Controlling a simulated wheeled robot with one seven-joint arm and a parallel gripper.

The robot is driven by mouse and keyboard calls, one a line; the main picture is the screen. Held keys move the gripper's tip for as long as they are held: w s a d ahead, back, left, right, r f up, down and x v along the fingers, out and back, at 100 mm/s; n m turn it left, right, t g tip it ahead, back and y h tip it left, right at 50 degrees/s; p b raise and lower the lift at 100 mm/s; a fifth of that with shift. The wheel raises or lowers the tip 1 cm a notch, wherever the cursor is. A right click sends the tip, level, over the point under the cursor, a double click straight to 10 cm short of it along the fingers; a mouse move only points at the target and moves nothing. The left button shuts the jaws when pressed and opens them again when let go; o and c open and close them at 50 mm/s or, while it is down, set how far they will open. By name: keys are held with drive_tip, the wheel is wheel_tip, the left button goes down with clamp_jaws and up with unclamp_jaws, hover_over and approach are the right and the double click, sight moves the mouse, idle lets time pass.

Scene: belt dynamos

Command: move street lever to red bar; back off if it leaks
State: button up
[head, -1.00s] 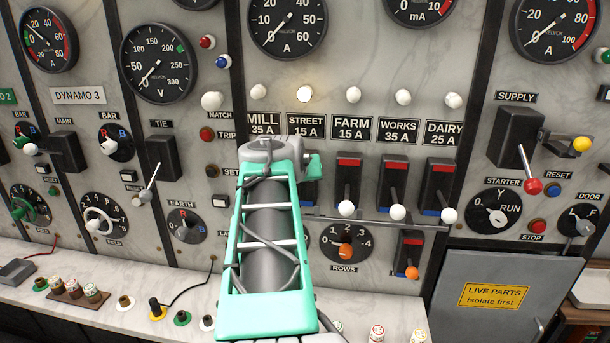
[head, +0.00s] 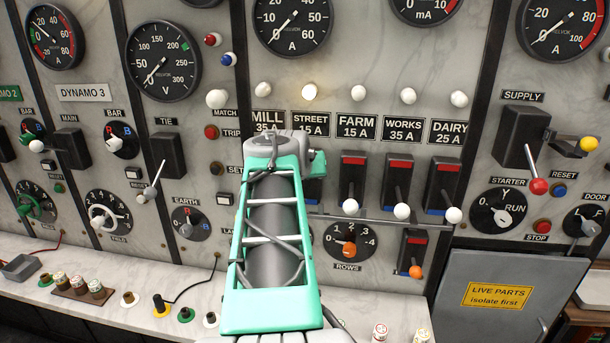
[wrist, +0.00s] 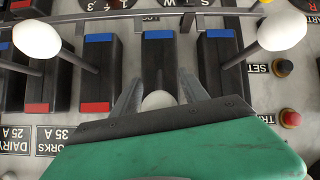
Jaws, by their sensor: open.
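The street lever's white knob (wrist: 158,100) sits between the two fingers of my gripper (wrist: 158,92) in the wrist view, which is upside down. The fingers are open on either side of it. The knob lies nearer the red end than its neighbours' knobs. The street switch's blue bar (wrist: 158,35) shows; its red bar is hidden behind my gripper. In the head view my arm covers the street switch below the STREET 15 A label (head: 312,124). The mA meter (head: 428,8) is cut by the top edge; its needle appears near zero.
The farm (head: 350,208), works (head: 402,211) and dairy (head: 454,215) knobs stand low, by their blue bars. The mill knob (wrist: 282,30) is close to my gripper. A rail (head: 390,220) runs below the switches. The lamp above STREET (head: 309,92) looks warmer than the others.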

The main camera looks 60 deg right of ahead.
drive_tip(key=b+v, duration=0.2)
drive_tip(key=v, duration=0.5)
drive_tip(key=shift+a+r, duration=0.2)
drive_tip(key=shift+a, duration=0.05)
drive_tip(key=shift+s, duration=0.1)
